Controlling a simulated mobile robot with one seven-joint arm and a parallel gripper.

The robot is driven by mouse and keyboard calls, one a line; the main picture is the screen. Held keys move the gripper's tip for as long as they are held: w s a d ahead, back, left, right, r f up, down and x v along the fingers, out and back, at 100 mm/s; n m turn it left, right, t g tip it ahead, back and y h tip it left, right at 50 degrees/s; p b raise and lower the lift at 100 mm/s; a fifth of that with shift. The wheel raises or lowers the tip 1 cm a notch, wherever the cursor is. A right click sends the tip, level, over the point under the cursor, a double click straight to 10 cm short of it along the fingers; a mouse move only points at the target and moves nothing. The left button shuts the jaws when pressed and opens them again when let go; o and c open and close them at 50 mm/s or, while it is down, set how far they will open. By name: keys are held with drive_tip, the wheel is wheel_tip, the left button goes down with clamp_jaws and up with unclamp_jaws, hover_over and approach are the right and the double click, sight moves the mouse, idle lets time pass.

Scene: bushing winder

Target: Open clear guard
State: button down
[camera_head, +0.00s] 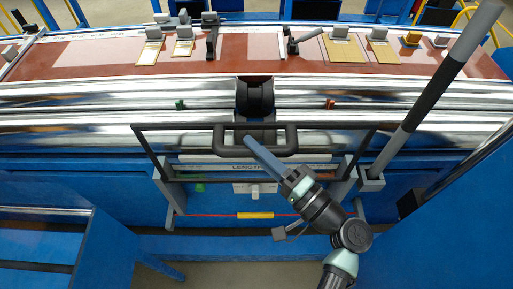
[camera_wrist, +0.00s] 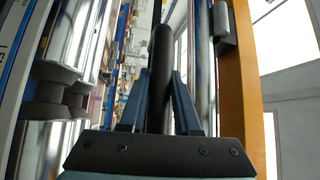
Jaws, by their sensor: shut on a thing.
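The clear guard (camera_head: 147,152) is a see-through panel with a thin dark frame, in front of the shiny rollers in the head view. It tilts out toward me, and its lower edge is near the grey side brackets. A black U-shaped handle (camera_head: 229,151) is at its middle; it also shows as a dark bar in the wrist view (camera_wrist: 161,55). My gripper (camera_head: 252,143) reaches the handle from the lower right. In the wrist view its blue fingers (camera_wrist: 160,80) are on both sides of the bar, shut on it. The fingers hide part of the handle.
Long polished rollers (camera_head: 60,100) run across behind the guard. A red-brown panel (camera_head: 110,55) with levers and switches lies beyond. A grey and black pole (camera_head: 430,95) stands close to the right of the guard. Blue frames (camera_head: 125,225) flank the lower front.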

drive_tip(key=shift+f, duration=0.1)
idle(0.6)
wheel_tip(320, 180, down, 23)
drive_tip(key=b, duration=2.2)
drive_tip(key=shift+f, duration=0.2)
drive_tip(key=c, duration=0.6)
unclamp_jaws()
drive_tip(key=shift+r, duration=0.15)
drive_tip(key=b+v, duration=0.1)
drive_tip(key=v, duration=1.2)
